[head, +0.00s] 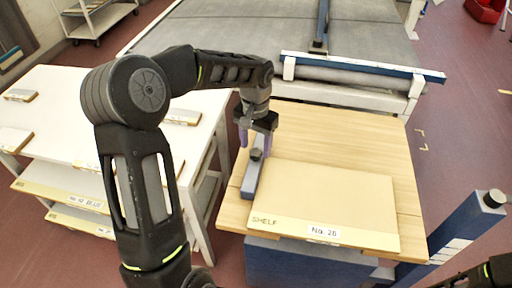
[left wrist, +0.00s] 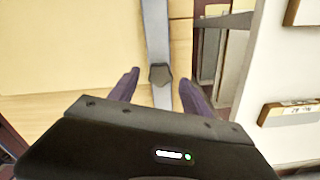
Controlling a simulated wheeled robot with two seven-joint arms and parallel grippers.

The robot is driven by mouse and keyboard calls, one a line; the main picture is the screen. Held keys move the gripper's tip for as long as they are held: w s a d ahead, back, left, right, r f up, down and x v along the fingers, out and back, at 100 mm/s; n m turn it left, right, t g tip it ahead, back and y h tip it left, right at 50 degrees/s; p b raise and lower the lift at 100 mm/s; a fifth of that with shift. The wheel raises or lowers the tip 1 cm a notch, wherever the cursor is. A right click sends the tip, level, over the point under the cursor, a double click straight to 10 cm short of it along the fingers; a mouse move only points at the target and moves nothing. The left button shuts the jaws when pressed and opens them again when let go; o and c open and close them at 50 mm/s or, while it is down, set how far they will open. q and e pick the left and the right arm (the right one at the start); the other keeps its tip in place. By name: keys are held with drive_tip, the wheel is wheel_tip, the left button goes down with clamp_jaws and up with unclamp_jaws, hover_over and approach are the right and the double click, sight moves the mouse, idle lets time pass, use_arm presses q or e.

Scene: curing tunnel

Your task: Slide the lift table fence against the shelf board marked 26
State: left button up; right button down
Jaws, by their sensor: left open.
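The shelf board marked No. 26 (head: 330,200) lies flat on the wooden top of the lift table (head: 400,150). The fence (head: 252,182), a grey-blue bar with a dark knob (head: 257,154), lies along the board's left side. I cannot tell whether fence and board touch along their length. My left gripper (head: 258,128) is over the knob end of the fence, pointing down. In the left wrist view the open fingers (left wrist: 160,90) stand either side of the fence (left wrist: 156,35) and its knob (left wrist: 160,74). The right gripper is out of view.
A white table (head: 60,110) with several labelled boards stands at left, beside the lift table. A grey conveyor bed (head: 220,40) with a blue-edged bar (head: 360,66) is behind. A blue post (head: 465,230) with a black knob stands at right.

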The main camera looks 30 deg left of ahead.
sight(256, 152)
use_arm(q)
wheel_tip(256, 152, up, 6)
drive_tip(key=shift+r, duration=0.25)
drive_tip(key=shift+f, duration=0.1)
idle(0.4)
